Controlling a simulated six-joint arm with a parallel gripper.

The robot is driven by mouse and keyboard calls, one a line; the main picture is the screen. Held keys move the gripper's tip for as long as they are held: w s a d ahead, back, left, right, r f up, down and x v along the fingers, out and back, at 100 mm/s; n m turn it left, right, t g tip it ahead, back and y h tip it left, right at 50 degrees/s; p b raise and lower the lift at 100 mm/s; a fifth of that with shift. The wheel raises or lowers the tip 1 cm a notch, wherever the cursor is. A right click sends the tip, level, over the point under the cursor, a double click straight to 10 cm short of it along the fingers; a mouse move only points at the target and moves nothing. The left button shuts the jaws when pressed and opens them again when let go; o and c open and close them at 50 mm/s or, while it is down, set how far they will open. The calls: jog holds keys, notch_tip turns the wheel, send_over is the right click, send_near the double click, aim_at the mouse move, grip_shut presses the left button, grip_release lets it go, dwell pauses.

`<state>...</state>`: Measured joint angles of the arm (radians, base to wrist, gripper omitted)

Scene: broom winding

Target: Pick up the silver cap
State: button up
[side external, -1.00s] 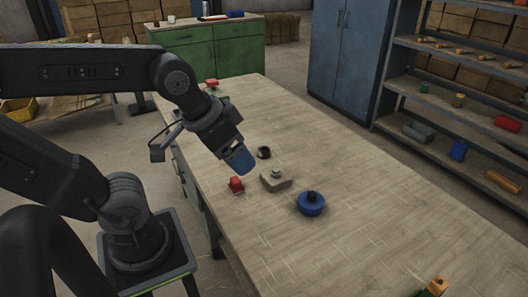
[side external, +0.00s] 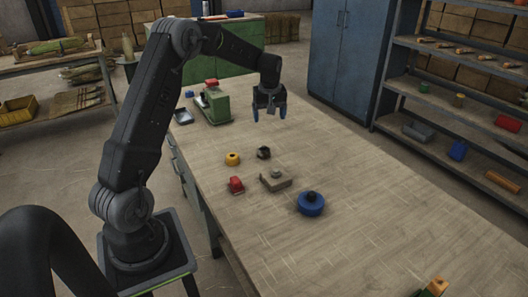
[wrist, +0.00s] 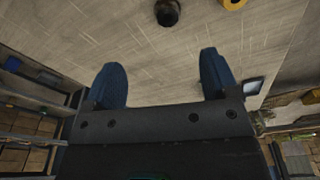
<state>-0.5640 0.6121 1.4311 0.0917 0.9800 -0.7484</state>
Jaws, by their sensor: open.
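My gripper (side external: 269,111) hangs over the far part of the workbench, fingers pointing down. Its two blue fingers are spread with nothing between them; they also show in the wrist view (wrist: 162,65), over bare bench top. A small grey, round-topped piece (side external: 277,173) sits on a flat grey-beige block (side external: 275,182), nearer the camera than my gripper. It may be the silver cap, but it is too small to be sure. The wrist view does not show it.
A black round piece (side external: 264,152), a yellow ring-like piece (side external: 232,158), a red piece (side external: 236,184) and a blue disc (side external: 311,204) stand around the block. A green device (side external: 217,107) with a red top stands left of my gripper. The bench's right side is largely clear.

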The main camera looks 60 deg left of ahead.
jog(key=n, duration=0.1)
send_near(264, 149)
jog(key=f, duration=0.3)
jog(key=shift+a+f, duration=0.25)
jog(key=shift+f, duration=0.15)
jog(key=shift+w+a+f, duration=0.15)
jog(key=shift+a+f, duration=0.05)
jog(key=shift+f, duration=1.35)
jog(key=shift+w+a+f, duration=0.1)
jog(key=shift+a+f, duration=0.05)
jog(key=shift+f, duration=1.4)
jog(key=c, duration=1)
jog(key=shift+o, duration=0.2)
